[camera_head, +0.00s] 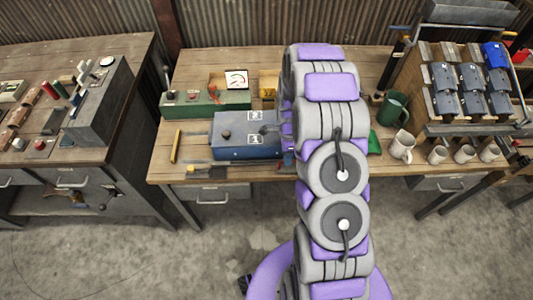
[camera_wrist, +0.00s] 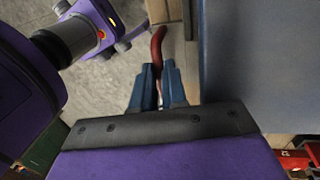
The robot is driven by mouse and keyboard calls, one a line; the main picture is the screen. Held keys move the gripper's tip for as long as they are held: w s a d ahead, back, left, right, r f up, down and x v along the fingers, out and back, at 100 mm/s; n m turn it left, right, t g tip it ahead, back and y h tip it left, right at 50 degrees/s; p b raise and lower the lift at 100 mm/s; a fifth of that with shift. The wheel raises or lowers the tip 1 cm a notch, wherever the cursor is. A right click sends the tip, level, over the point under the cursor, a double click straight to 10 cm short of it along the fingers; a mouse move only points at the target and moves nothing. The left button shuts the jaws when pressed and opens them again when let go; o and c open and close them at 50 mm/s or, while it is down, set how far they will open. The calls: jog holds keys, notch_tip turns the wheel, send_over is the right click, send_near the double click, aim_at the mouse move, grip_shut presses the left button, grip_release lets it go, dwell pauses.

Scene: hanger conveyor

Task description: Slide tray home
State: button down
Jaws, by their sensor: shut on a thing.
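A blue box (camera_head: 235,142) with a dark round knob and two white labels stands on the middle workbench. Its flat blue-grey side fills the right of the wrist view (camera_wrist: 260,60). My gripper (camera_wrist: 158,80) has its two blue fingers closed around a thin red curved handle (camera_wrist: 157,42), whose end sticks out beyond the fingertips. The gripper is beside the front right of the box, largely behind my arm in the head view. I cannot make out a separate tray or how the handle joins the box.
A green case (camera_head: 207,104) with a gauge stands behind the box. A yellow bar (camera_head: 176,146) lies to its left. Several mugs (camera_head: 402,147) and a rack of blue parts (camera_head: 470,85) are at the right. The bench's front edge is close to the box.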

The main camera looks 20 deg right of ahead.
jog(key=s+d+p, duration=0.1)
jog(key=s+d, duration=0.1)
jog(key=d, duration=0.4)
jog(key=s+d+p, duration=0.1)
jog(key=s+d, duration=0.1)
jog(key=d, duration=0.5)
jog(key=s+d+p, duration=0.1)
jog(key=s+d, duration=0.1)
jog(key=d, duration=0.5)
jog(key=shift+s+d+r, duration=0.1)
jog(key=shift+s+d, duration=0.05)
jog(key=shift+d, duration=0.05)
jog(key=shift+s+d, duration=0.1)
jog(key=shift+d, duration=0.15)
jog(key=shift+d+r, duration=0.1)
jog(key=shift+d, duration=0.2)
